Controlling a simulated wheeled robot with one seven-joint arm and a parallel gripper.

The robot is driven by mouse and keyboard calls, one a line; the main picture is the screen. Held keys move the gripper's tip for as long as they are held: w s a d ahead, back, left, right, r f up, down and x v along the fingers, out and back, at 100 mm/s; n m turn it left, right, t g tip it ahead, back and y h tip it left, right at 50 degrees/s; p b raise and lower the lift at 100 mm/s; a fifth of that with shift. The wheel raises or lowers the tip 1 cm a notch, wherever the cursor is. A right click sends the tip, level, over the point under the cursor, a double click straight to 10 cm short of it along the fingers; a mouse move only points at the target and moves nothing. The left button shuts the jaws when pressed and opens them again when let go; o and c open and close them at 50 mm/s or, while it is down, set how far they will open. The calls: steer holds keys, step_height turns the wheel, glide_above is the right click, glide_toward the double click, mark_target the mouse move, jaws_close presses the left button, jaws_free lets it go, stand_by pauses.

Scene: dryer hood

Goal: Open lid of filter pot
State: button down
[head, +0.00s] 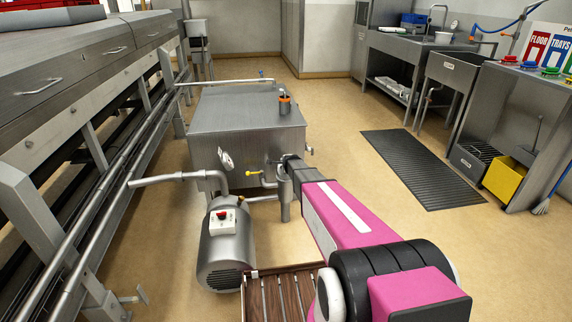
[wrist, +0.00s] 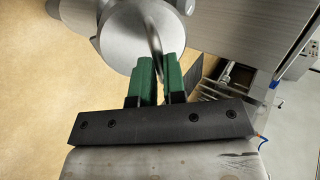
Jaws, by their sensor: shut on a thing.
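The filter pot (head: 284,197) is a small grey metal cylinder standing beside the large steel tank, just beyond my arm in the head view. Its top is mostly hidden there by the end of my arm. In the wrist view its round metal lid (wrist: 122,38) fills the top middle. A thin, curved metal handle (wrist: 154,38) stands up from the lid. My gripper (wrist: 160,64) has its two green fingers on either side of this handle and is shut on it. I cannot tell whether the lid is raised at all.
The steel tank (head: 245,120) stands directly behind the pot. A motor pump (head: 226,250) with pipes is to its left. A yellow-handled valve (head: 256,173) sits close by. Open floor (head: 345,185) lies to the right, with a black mat (head: 423,168) farther off.

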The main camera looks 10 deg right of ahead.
steer(key=s+f+t, duration=0.7)
steer(key=s+f, duration=0.2)
steer(key=s, duration=0.1)
steer(key=shift+s, duration=0.3)
stand_by(1.3)
steer(key=shift+f, duration=0.15)
steer(key=c, duration=1.2)
jaws_free()
steer(key=shift+s+t, duration=0.1)
steer(key=shift+t, duration=0.2)
